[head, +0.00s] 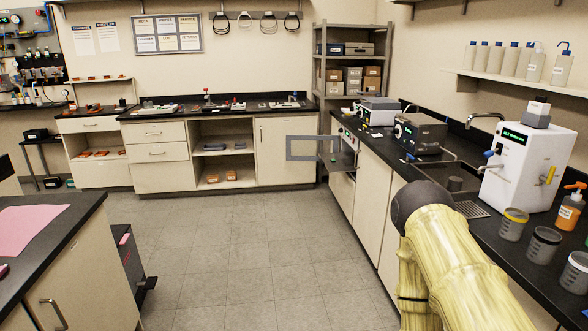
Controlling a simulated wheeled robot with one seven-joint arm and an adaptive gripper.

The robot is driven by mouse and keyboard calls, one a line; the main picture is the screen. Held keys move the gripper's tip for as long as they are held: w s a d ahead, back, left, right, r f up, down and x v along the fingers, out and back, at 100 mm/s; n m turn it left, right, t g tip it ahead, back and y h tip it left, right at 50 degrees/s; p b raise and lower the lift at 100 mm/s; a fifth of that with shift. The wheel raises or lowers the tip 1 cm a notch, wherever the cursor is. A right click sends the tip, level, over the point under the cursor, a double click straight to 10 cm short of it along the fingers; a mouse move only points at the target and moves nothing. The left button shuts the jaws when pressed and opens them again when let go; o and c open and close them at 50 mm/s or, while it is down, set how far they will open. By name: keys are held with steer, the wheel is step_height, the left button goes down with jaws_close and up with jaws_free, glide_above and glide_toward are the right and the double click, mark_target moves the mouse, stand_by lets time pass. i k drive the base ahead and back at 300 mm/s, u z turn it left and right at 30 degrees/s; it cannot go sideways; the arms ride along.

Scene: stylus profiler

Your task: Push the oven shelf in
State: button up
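An oven (347,138) is built into the right-hand run of cabinets, just under the black counter, near the far corner. Its grey framed door (289,148) appears to stand open, sticking out to the left over the floor, with a see-through window. A thin grey level piece (343,168) shows at the oven's opening and may be the shelf; how far it sticks out is too small to tell. My yellow arm with a dark rounded joint is in the lower right. My gripper is not in view.
The black right counter (480,232) carries a white instrument (517,160), a dark boxy instrument (420,132), lidded jars and an orange bottle (570,207). A dark-topped bench (70,213) with a pink sheet stands at the left. The grey tiled floor (240,250) between is clear.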

mark_target(344, 160)
steer(key=u, duration=0.3)
steer(key=i, duration=3.3)
steer(key=z, duration=0.8)
steer(key=i, duration=0.95)
steer(key=z, duration=0.25)
